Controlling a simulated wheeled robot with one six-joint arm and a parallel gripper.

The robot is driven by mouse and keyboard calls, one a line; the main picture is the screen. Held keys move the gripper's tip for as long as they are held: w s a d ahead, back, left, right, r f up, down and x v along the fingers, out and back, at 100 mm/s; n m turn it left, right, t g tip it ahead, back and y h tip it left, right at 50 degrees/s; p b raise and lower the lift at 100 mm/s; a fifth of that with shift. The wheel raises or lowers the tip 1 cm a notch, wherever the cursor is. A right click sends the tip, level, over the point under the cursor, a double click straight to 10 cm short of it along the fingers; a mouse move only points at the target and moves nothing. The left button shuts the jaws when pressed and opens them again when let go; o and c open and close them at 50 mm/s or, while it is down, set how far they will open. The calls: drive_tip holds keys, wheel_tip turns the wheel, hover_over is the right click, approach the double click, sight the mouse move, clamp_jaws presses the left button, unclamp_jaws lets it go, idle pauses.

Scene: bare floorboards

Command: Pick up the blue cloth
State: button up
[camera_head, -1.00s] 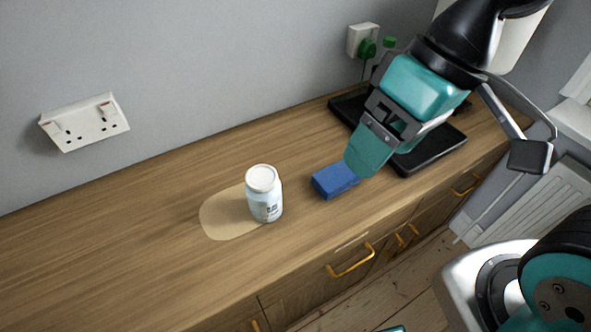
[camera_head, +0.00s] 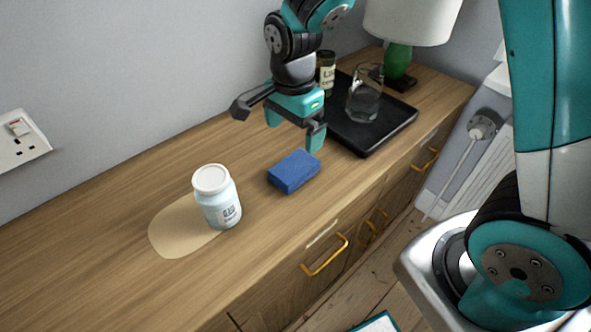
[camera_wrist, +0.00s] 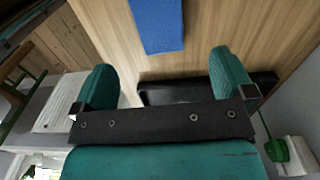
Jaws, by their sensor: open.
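The blue cloth (camera_head: 293,172) is a folded block lying flat on the wooden counter, to the right of the white bottle. It also shows in the wrist view (camera_wrist: 158,24) at the top, beyond and between my fingers. My gripper (camera_head: 294,131) is above and just behind the cloth in the head view, with its fingers apart and nothing between them. The wrist view shows both teal fingertips (camera_wrist: 165,72) spread wide, not touching the cloth.
A white-capped bottle (camera_head: 217,197) stands on a tan spill patch (camera_head: 172,232). A black tray (camera_head: 372,137) behind right holds a glass (camera_head: 364,95) and a jar (camera_head: 326,73). A lamp (camera_head: 400,58) stands beyond. The counter's left side is clear.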

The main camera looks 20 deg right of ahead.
sight(295, 165)
wheel_tip(295, 165, down, 11)
drive_tip(key=shift+d+r, duration=0.1)
drive_tip(key=shift+r, duration=0.05)
drive_tip(key=c, duration=1)
drive_tip(key=shift+r, duration=0.15)
wheel_tip(295, 165, up, 20)
drive_tip(key=p, duration=0.1)
drive_tip(key=shift+o, duration=0.4)
